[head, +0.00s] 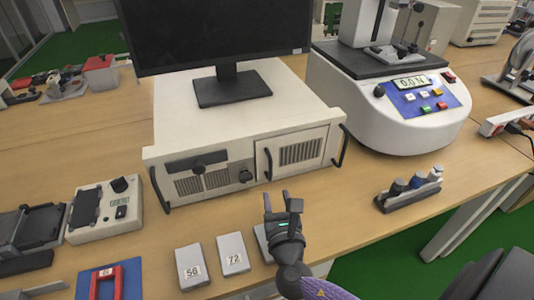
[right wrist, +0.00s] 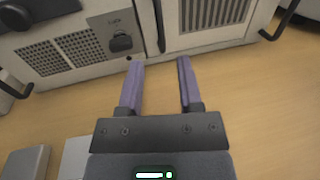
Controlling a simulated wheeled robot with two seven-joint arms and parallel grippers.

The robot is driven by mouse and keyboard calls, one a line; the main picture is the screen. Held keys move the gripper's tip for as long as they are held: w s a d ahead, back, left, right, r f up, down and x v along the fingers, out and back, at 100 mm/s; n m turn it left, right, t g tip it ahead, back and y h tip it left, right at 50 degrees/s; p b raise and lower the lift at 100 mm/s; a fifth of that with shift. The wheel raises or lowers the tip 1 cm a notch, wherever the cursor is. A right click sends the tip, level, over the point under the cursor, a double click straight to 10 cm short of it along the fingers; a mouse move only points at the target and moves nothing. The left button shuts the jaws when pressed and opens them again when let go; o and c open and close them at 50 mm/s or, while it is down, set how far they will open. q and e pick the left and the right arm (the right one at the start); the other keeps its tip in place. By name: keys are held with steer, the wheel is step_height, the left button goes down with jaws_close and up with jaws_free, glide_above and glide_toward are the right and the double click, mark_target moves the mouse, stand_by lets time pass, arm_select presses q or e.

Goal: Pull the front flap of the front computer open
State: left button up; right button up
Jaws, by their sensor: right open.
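The front computer (head: 240,120) is a cream case under a black monitor. Its front flap (head: 298,152) is the right panel with a vent grille, and it looks closed. A dark vertical handle (head: 268,163) runs along the flap's left edge. The flap also shows in the right wrist view (right wrist: 215,18), with the handle (right wrist: 160,25) at its left. My right gripper (head: 278,196) is open and empty in front of the case, above the table. In the right wrist view its two purple fingers (right wrist: 160,75) point at the case and stop short of it. My left gripper is not in view.
A round-based white test machine (head: 415,110) stands to the right. A small rack of bottles (head: 408,198) is near the table's right edge. Numbered grey blocks (head: 192,268) lie at the front left, beside a cream device (head: 104,217). The wooden table (head: 340,190) is clear before the flap.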

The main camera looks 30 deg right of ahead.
mark_target(271, 171)
steer(key=b+x, duration=0.2)
steer(key=x, duration=0.6)
steer(key=shift+f, duration=0.15)
steer(key=shift+w+d, duration=0.25)
steer(key=shift+w, duration=0.3)
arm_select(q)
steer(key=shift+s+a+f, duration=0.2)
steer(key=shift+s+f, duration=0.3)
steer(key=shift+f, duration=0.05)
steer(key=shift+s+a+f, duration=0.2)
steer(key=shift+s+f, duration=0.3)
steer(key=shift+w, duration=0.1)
arm_select(e)
jaws_close()
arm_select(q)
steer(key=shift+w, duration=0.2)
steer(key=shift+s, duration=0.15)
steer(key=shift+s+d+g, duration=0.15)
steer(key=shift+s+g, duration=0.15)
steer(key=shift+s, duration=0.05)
